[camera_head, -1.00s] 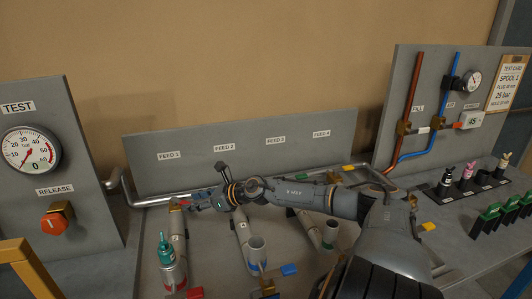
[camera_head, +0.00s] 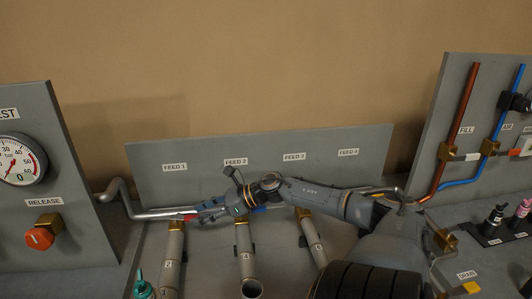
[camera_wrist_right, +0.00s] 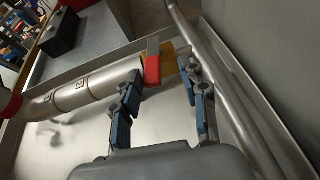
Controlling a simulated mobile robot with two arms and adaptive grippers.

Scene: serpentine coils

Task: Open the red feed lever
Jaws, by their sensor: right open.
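The red feed lever (camera_head: 189,214) shows in the head view as a small red spot below the FEED 1 label, at my right gripper's tips. In the right wrist view the red lever (camera_wrist_right: 152,69) is a short red piece with a grey part, beside a brass valve body (camera_wrist_right: 172,57) at the end of a steel pipe. My right gripper (camera_head: 198,213) is open. In the wrist view its two blue-grey fingers (camera_wrist_right: 161,74) lie either side of the lever, the left tip very close to it. I cannot tell whether they touch. My left gripper is not in view.
Steel feed pipes (camera_head: 245,250) run toward me below the labelled back panel (camera_head: 262,178). A bent steel pipe (camera_head: 160,213) runs along the panel's foot. The gauge panel (camera_head: 65,150) with an orange release knob (camera_head: 39,238) stands left. The fill-and-air panel (camera_head: 455,90) stands right.

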